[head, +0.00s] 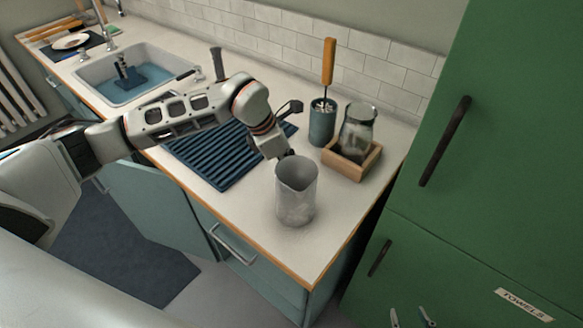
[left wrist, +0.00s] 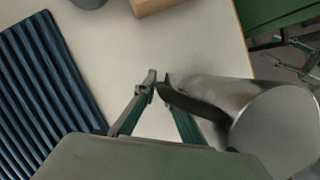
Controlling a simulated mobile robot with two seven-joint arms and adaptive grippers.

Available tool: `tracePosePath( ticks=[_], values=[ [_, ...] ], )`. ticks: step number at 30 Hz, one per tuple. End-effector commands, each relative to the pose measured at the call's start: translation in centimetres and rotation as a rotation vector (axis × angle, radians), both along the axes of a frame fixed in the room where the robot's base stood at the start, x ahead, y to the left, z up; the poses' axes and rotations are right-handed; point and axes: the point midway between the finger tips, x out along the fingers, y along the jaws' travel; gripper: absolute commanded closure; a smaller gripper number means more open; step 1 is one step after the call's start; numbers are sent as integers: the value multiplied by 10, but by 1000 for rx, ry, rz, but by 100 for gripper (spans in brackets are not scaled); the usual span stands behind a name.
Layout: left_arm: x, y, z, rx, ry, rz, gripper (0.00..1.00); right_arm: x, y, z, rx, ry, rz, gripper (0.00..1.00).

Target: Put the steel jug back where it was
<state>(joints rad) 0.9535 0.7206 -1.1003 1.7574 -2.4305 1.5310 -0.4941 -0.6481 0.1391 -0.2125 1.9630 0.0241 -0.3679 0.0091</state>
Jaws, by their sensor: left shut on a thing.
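The steel jug (head: 296,195) is upright at the front right end of the counter, its open mouth facing up. I cannot tell whether its base touches the counter. My left gripper (head: 284,154) is at the jug's far side, partly hidden behind its rim. In the left wrist view, the fingertips of my left gripper (left wrist: 160,84) are closed on the dark handle of the steel jug (left wrist: 225,95). My right gripper (head: 410,314) shows only its two fingertips at the bottom edge, spread apart and empty, in front of the green cabinet.
A wooden tray (head: 344,169) holding a glass jar (head: 357,130) and a blue-grey pot (head: 322,124) with a brush stand behind the jug. A ribbed blue mat (head: 215,165) lies to the left. The green cabinet (head: 510,170) rises at right. Bare counter surrounds the jug.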

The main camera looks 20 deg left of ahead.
Motion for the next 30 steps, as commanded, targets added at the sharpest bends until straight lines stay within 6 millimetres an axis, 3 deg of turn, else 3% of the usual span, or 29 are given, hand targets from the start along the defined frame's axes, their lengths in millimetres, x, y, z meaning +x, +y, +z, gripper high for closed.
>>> tracePosePath(
  ticks=[12, 13, 15, 25, 30],
  values=[
    [1, -1, -7, -2, -3, 0, 100, -1, 0, -4, -1, 5, 0, 60],
    [0, 0, -8, 0, -2, -1, 88, -1, 0, -4, -1, 5, 0, 60],
    [0, 0, -7, 0, -2, -1, 73, -1, 0, -3, -1, 4, 0, 60],
    [0, 0, -6, 0, -2, -1, 73, 0, 0, -1, 0, 0, 0, 60],
    [-1, 4, 7, 1, -5, 0, 73, 0, 0, 1, 1, -2, 0, 60]
  ],
)
